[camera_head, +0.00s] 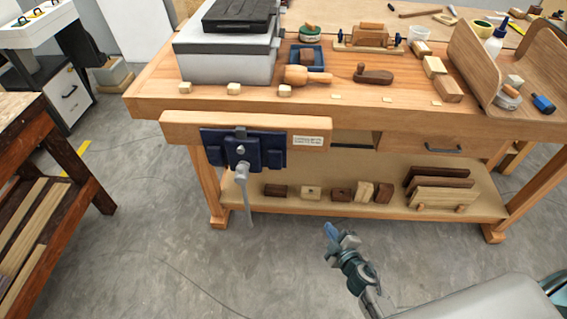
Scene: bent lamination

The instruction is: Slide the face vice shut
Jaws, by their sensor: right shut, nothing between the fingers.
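The face vice (243,150) is on the front left of the wooden workbench (300,100). It has a long wooden jaw, a dark blue metal plate and a grey handle (242,190) that hangs down. The wooden jaw stands out in front of the bench's front edge; I cannot tell how wide the gap behind it is. My right gripper (331,232) is below and to the right of the vice, over the floor in front of the bench. It is shut and empty, apart from the vice and handle. My left gripper is not in view.
Wooden blocks (340,190) lie on the bench's lower shelf (300,205). A grey box (228,55), a mallet (306,75) and a plane (373,75) are on the benchtop. A dark wooden rack (60,160) stands at left. The grey floor before the bench is clear.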

